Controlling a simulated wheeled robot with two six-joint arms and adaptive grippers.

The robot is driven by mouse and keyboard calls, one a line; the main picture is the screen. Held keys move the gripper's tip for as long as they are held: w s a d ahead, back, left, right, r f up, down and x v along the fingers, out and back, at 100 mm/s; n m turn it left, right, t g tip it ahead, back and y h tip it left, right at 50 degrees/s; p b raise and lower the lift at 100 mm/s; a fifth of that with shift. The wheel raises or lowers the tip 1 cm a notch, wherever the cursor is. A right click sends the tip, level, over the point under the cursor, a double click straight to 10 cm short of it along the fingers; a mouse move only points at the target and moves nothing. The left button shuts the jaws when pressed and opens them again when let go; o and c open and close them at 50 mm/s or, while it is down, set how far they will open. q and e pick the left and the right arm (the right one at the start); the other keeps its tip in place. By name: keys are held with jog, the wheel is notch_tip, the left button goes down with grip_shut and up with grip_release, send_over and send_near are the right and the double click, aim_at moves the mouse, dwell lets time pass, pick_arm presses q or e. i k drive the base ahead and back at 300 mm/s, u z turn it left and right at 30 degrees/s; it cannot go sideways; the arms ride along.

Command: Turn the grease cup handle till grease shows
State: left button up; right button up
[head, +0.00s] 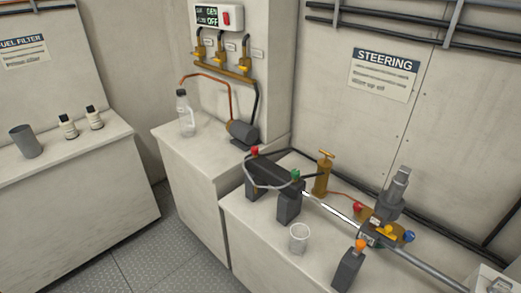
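The grease cup (322,177) is a brass cylinder with a T-shaped handle (326,154) on top. It stands upright on the right-hand counter, against the back wall. A thin copper-coloured line (344,196) runs from near its base to the right, toward a brass block (384,228) on the steel shaft (325,208). No grease can be made out at this size. Neither of my grippers is in view.
A dark ram unit (274,176) with red and green caps stands left of the cup.

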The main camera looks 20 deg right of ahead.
aim_at(327, 154)
jog(key=u, duration=0.25)
jog(key=i, duration=0.8)
jog(key=z, duration=1.85)
